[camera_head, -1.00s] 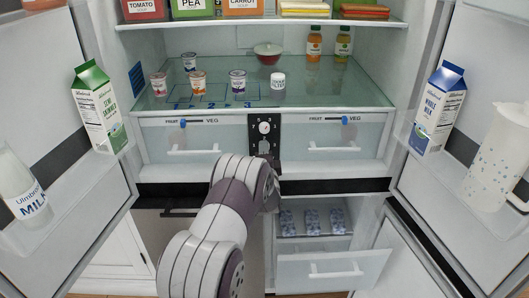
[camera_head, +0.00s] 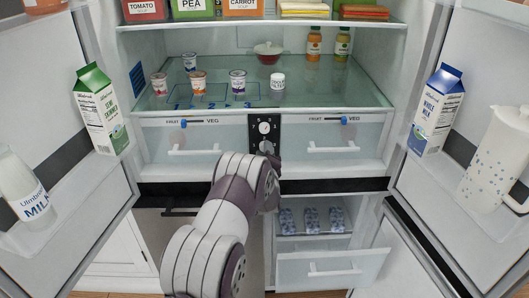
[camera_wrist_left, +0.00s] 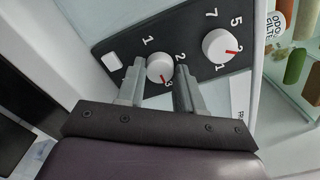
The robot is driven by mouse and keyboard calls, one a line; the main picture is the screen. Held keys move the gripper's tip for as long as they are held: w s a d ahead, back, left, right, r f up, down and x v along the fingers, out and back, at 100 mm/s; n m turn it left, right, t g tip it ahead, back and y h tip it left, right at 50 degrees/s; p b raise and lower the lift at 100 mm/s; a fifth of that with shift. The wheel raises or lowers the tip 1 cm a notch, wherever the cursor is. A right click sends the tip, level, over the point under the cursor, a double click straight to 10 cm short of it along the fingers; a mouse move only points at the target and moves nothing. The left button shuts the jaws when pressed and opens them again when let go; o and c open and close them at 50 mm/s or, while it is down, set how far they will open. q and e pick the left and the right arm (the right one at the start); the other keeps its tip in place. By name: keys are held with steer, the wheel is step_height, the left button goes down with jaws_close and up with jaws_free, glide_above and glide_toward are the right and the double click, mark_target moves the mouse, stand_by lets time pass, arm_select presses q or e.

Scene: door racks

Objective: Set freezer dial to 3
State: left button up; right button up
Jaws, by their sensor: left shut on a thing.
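The black dial panel (camera_head: 253,127) is at the centre of the fridge, between two drawers. In the left wrist view it carries two white dials with red pointer marks. The lower one, the freezer dial (camera_wrist_left: 159,68), sits between the two fingers of my left gripper (camera_wrist_left: 160,88), which is shut on it. Its red mark points to the lower right in that view. The numbers 1 and 2 show beside it, and a finger covers part of the scale. The other dial (camera_wrist_left: 219,46) is clear of the fingers. In the head view my left wrist hides most of the gripper.
Drawers with fruit and veg sliders flank the panel, the left one (camera_head: 190,148) and the right one (camera_head: 345,148). The open doors hold a green carton (camera_head: 98,115), a blue carton (camera_head: 435,115) and a jug (camera_head: 497,160). A freezer drawer (camera_head: 330,268) stands out below right.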

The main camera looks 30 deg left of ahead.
stand_by(0.5)
arm_select(q)
steer(key=o, duration=1)
steer(key=v, duration=1.2)
steer(key=shift+s, duration=0.4)
